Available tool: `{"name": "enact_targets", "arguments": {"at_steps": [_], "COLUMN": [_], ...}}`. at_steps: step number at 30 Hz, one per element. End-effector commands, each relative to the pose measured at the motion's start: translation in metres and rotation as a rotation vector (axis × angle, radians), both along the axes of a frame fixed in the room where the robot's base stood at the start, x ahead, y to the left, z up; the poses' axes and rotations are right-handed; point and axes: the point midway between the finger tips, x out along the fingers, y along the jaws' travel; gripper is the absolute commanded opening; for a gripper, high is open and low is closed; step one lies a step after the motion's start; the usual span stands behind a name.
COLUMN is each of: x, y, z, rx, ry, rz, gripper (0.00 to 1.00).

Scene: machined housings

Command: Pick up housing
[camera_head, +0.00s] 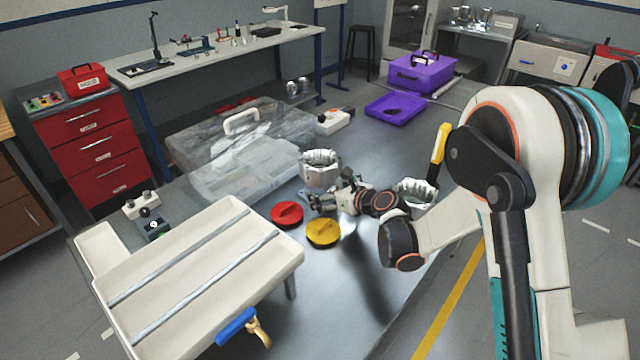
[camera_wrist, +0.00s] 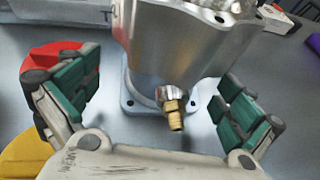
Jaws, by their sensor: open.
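A silver metal housing (camera_head: 320,172) stands upright on the grey table in the head view. In the wrist view the housing (camera_wrist: 185,45) fills the upper middle, with a brass fitting (camera_wrist: 174,112) on its near side and a flanged base on the table. My gripper (camera_wrist: 158,95) is open, its green-padded fingers to the left and right of the housing, with visible gaps. In the head view my gripper (camera_head: 312,200) is low, just in front of the housing. A second silver housing (camera_head: 414,192) stands to the right, partly hidden behind my arm.
A red disc (camera_head: 287,214) and a yellow disc (camera_head: 323,232) lie left of and below my gripper. A clear plastic case (camera_head: 225,150) is behind left. A white grooved tray (camera_head: 200,270) stands front left. A yellow-handled tool (camera_head: 440,143) rises by the second housing.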

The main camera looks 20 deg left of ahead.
Motion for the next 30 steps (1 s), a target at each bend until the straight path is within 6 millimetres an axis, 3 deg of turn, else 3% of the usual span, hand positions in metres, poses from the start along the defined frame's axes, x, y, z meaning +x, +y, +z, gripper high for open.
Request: {"name": "enact_targets", "arguments": {"at_steps": [9, 16, 27, 30], "x": [0.023, 0.025, 0.025, 0.025], "y": [0.031, 0.032, 0.032, 0.032], "z": [-0.018, -0.017, -0.016, -0.016], "rx": [0.002, 0.002, 0.003, 0.003], "ry": [0.001, 0.001, 0.001, 0.001], "rz": [0.001, -0.001, -0.001, -0.001], "gripper": [1.0, 1.0, 0.22, 0.21]}}
